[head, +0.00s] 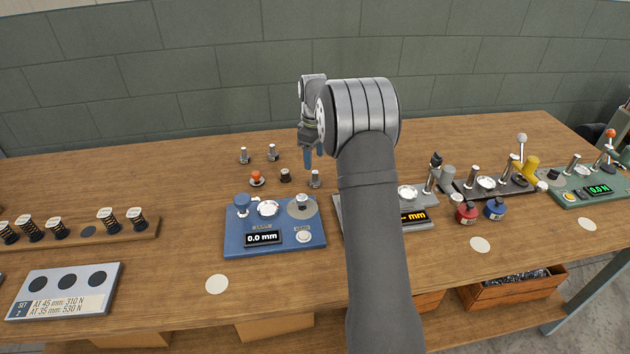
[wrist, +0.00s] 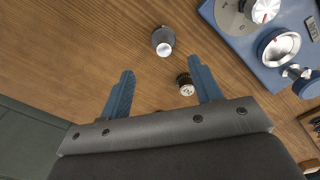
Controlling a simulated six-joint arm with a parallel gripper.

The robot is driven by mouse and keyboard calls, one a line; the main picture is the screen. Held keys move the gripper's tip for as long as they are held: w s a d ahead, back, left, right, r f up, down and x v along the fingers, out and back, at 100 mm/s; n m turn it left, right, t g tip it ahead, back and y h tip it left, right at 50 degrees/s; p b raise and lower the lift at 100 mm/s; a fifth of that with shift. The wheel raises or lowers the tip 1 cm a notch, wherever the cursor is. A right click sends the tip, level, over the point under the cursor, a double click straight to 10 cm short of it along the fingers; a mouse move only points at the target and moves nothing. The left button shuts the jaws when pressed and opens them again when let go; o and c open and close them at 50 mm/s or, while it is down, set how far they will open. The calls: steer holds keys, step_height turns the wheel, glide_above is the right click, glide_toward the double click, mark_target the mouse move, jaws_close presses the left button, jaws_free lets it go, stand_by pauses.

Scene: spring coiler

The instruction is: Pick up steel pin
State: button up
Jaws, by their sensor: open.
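A steel pin with a bright top and a wider grey base (head: 315,179) stands upright on the wooden table just behind the blue coiler unit. It also shows in the wrist view (wrist: 163,40), beyond the fingertips. Two similar steel pins (head: 243,156) (head: 272,153) stand farther back to the left. My gripper (head: 313,160) hangs above the table with its blue fingers pointing down. In the wrist view its fingers (wrist: 161,66) are spread apart with nothing between them, and it does not touch the pin.
A black knurled knob (head: 285,175) stands left of the pin, near one finger in the wrist view (wrist: 186,84). An orange-topped knob (head: 256,178) is beside it. The blue unit (head: 232,222) reads 0.0 mm. My arm hides part of the grey unit (head: 420,222).

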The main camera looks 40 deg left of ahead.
mark_target(315, 171)
step_height(315, 171, down, 2)
steer(key=shift+f, duration=0.2)
steer(key=f, duration=0.5)
steer(key=shift+s+d, duration=0.35)
steer(key=c, duration=1.1)
steer(key=shift+c, duration=0.2)
